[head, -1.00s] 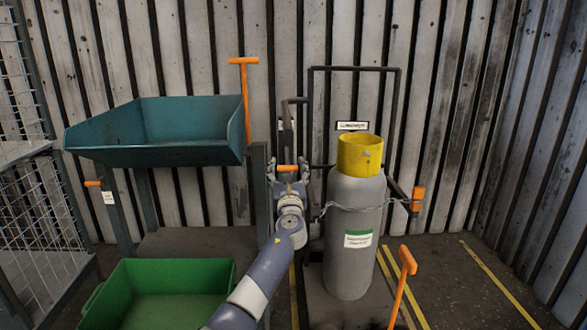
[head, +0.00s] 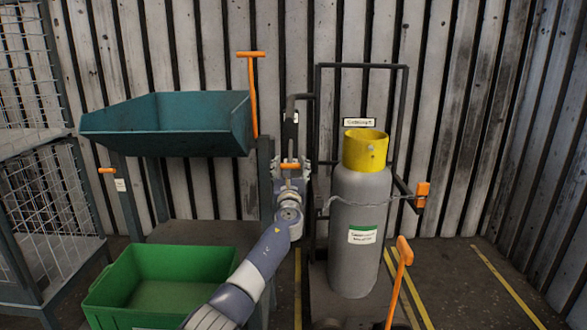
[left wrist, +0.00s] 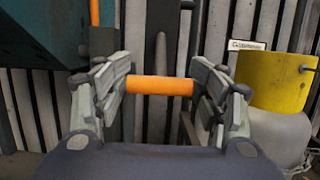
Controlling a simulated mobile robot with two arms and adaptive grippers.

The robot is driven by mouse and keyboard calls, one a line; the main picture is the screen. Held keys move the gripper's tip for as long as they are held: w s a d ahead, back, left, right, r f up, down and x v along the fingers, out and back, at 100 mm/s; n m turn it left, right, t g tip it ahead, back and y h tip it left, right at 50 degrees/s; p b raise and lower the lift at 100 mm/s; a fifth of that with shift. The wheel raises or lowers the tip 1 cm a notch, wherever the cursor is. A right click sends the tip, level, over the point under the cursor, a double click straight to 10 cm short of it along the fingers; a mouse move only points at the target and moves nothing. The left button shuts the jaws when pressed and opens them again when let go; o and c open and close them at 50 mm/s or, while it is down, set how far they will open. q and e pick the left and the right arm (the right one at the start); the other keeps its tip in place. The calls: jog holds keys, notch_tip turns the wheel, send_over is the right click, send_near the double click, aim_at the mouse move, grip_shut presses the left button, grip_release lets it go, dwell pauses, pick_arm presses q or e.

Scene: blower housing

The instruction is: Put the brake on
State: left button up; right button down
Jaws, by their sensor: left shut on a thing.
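An orange crossbar handle (head: 290,166) sits between the fingers of my left gripper (head: 291,170), at the middle of the head view. In the left wrist view the orange bar (left wrist: 160,86) runs level from one finger to the other, and my left gripper (left wrist: 160,92) is shut on it. A dark upright lever (head: 291,115) with a bent top rises behind the bar; my fingers hide how the two join. My right gripper is not in view. No readable marking tells which handle is the brake.
A grey cylinder (head: 359,225) with a yellow collar (head: 365,150) stands chained to the right. A teal tipping bin (head: 170,128) is left, above a green crate (head: 165,285). Other orange handles stand by the bin (head: 251,54), at its frame (head: 107,170), right of the cylinder (head: 422,193) and in front (head: 404,250).

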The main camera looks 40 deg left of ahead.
pick_arm(q)
jog(key=shift+w+d+f, duration=0.1)
jog(key=shift+f, duration=0.55)
jog(key=o, duration=1.5)
jog(key=shift+o, duration=0.2)
jog(key=shift+r, duration=0.25)
jog(key=v, duration=1.2)
